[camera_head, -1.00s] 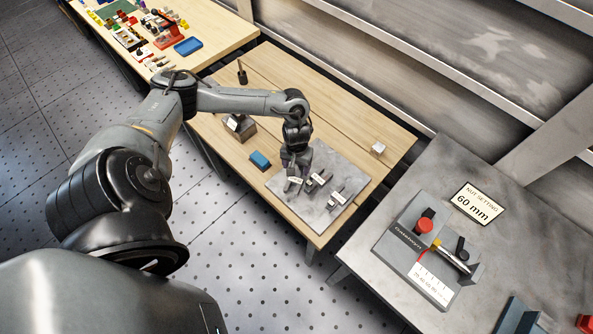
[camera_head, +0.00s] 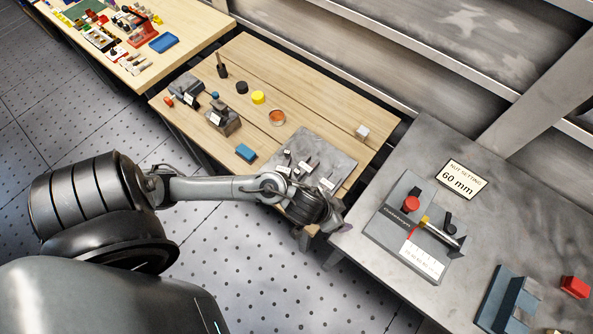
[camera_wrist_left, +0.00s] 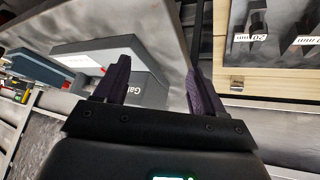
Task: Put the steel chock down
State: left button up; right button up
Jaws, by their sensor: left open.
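Several small dark chocks with white labels (camera_head: 304,165) stand on a grey plate (camera_head: 334,155) at the near right of the wooden table; I cannot tell which is the steel chock. In the left wrist view a labelled chock (camera_wrist_left: 258,28) shows on the plate at the upper right. My left gripper (camera_head: 338,212) is beyond the table's near right corner, apart from the chocks, beside the metal bench. In the left wrist view its fingers (camera_wrist_left: 157,82) are spread with nothing between them. My right gripper is not in view.
The gauge fixture (camera_head: 386,232) with a red knob stands on the metal bench, close to my left gripper. A blue block (camera_head: 245,153), labelled dark blocks (camera_head: 223,121), a copper-coloured round part (camera_head: 277,118) and a pale cube (camera_head: 361,132) are on the wooden table.

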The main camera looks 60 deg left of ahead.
pick_arm(q)
jog(key=shift+y, duration=0.6)
jog(key=s+r, duration=0.2)
jog(key=s, duration=0.1)
jog(key=shift+s+a+r, duration=0.25)
jog(key=shift+s+r, duration=0.1)
jog(key=shift+r, duration=0.05)
jog(key=s+a+g, duration=0.1)
jog(key=s, duration=0.1)
jog(key=s+a+r+g, duration=0.1)
jog(key=s, duration=0.2)
jog(key=s+a+g, duration=0.1)
jog(key=s, duration=0.1)
jog(key=shift+s+a+r+m+y, duration=0.25)
jog(key=shift+s+a+m+y, duration=0.05)
jog(key=shift+s+a, duration=0.1)
jog(key=c, duration=0.3)
